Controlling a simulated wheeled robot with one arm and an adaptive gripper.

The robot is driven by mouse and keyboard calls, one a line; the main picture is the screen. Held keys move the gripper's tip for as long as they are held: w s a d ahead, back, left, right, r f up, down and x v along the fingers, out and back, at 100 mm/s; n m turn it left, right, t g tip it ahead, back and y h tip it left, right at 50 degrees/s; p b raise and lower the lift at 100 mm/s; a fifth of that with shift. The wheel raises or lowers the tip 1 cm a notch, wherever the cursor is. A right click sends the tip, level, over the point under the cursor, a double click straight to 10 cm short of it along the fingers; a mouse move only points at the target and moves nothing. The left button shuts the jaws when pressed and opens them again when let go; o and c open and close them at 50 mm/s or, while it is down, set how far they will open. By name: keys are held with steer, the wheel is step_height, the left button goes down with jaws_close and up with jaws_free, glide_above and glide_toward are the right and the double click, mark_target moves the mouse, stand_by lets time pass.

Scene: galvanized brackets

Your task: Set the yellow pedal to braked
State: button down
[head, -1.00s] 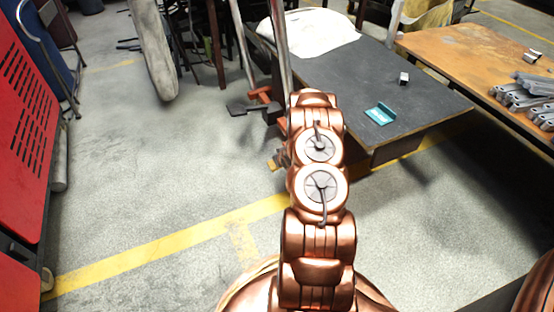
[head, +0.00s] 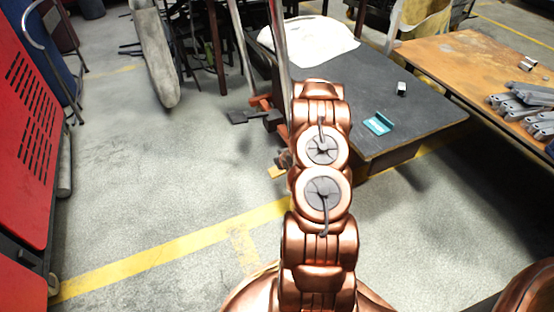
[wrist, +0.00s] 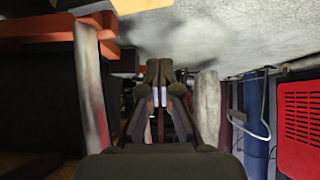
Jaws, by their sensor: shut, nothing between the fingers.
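A small yellow piece that looks like the yellow pedal (head: 277,171) shows low beside the dark-topped cart (head: 350,85), just left of my arm and partly hidden by it. A yellow part also shows at the top edge of the wrist view (wrist: 142,5); its tilt, and so its setting, I cannot tell. My gripper (wrist: 160,92) is shut and empty in the middle of the wrist view, apart from the yellow part. In the head view my arm hides the gripper.
A black pedal-like part (head: 243,117) and an orange frame (head: 262,102) sit low left of my arm. A red cabinet (head: 30,120) stands at the left. A rusty-topped table (head: 470,70) holds grey brackets (head: 520,98). The floor at left centre is clear.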

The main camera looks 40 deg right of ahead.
steer(key=shift+a+p+v, duration=0.15)
steer(key=shift+p+v, duration=0.1)
steer(key=shift+v, duration=1)
steer(key=shift+a+p+v, duration=0.15)
steer(key=shift+p+v, duration=0.1)
steer(key=shift+v, duration=1)
steer(key=shift+f, duration=0.1)
steer(key=s+a+r+n+g+p, duration=0.15)
steer(key=a+r+p, duration=0.45)
steer(key=r, duration=0.7)
steer(key=s+a+r+g+p, duration=0.15)
steer(key=a+r+p, duration=0.4)
steer(key=r, duration=0.75)
steer(key=s+a+r+g+p, duration=0.15)
steer(key=a+r+p, duration=0.45)
steer(key=r, duration=0.7)
steer(key=s+a+r+g+y+p, duration=0.1)
steer(key=s+a+r+g+p, duration=0.1)
steer(key=s+a+r+p, duration=0.4)
steer(key=s+a+r+n+g+y+p, duration=0.1)
steer(key=s+a+r+p, duration=0.5)
steer(key=s+r, duration=0.6)
steer(key=s+a+r+n+g+y+p, duration=0.1)
steer(key=s+a+r+p, duration=0.5)
steer(key=r, duration=0.8)
steer(key=s+a+g, duration=0.1)
steer(key=s+a, duration=0.1)
steer(key=s, duration=0.1)
steer(key=shift+a+g, duration=0.3)
steer(key=shift+g, duration=0.05)
